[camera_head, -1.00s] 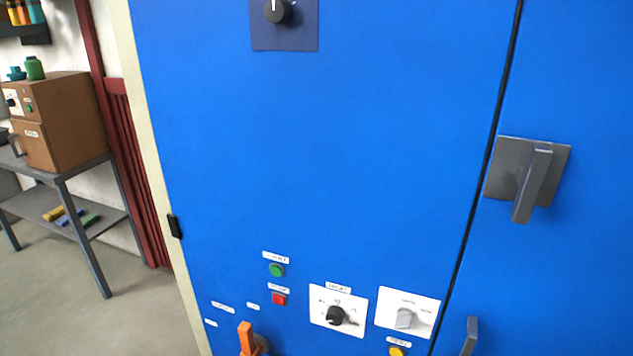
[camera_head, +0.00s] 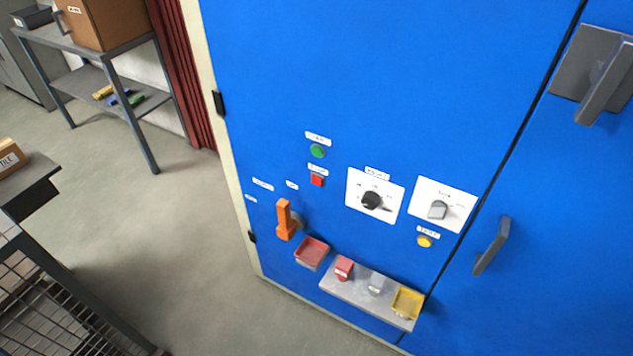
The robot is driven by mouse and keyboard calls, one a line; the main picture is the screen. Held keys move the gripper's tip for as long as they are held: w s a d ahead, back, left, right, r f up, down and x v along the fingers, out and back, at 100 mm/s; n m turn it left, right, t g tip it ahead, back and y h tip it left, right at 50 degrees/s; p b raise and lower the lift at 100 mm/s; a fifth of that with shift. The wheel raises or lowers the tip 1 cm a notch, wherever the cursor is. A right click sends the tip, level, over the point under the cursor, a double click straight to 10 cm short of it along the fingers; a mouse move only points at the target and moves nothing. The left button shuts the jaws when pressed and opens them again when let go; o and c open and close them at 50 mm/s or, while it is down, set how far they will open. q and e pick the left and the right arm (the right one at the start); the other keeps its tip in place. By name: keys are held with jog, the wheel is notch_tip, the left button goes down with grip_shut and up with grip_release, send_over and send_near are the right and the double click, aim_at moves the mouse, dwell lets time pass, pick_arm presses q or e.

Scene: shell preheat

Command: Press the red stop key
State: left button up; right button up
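Nothing covers the red key. Neither of my grippers shows in the head view.
Right of the key are a black knob (camera_head: 371,200), a grey switch (camera_head: 438,210) and a yellow button (camera_head: 424,241). An orange lever (camera_head: 287,219) sticks out below left. A red tray (camera_head: 312,253) and a grey shelf (camera_head: 350,290) jut out below.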

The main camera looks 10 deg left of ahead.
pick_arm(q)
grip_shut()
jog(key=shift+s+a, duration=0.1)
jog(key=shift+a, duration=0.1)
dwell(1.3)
